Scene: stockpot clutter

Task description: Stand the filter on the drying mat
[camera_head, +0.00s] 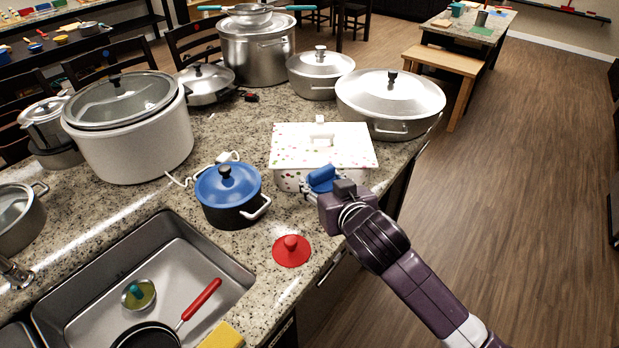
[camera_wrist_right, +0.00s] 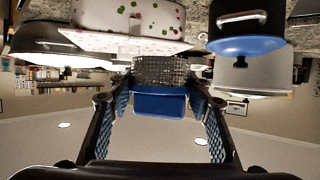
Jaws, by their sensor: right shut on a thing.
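My right gripper (camera_head: 320,183) is at the near right corner of the spotted white casserole, above the counter edge. In the right wrist view, the gripper (camera_wrist_right: 158,106) has its fingers on both sides of a blue block with a dark grey mesh part, which I take as the filter (camera_wrist_right: 160,104). It is held between the fingers; its blue part also shows in the head view (camera_head: 321,176). How firmly each finger touches it is hard to see. I cannot make out a drying mat for certain. My left gripper is not in view.
The spotted casserole (camera_head: 323,146) is close to the gripper. A blue-lidded pot (camera_head: 229,197) and red lid (camera_head: 291,251) are nearby. The sink (camera_head: 190,262) holds a red-handled pan (camera_head: 150,336). Large pots crowd the counter's back. A little counter around the red lid is bare.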

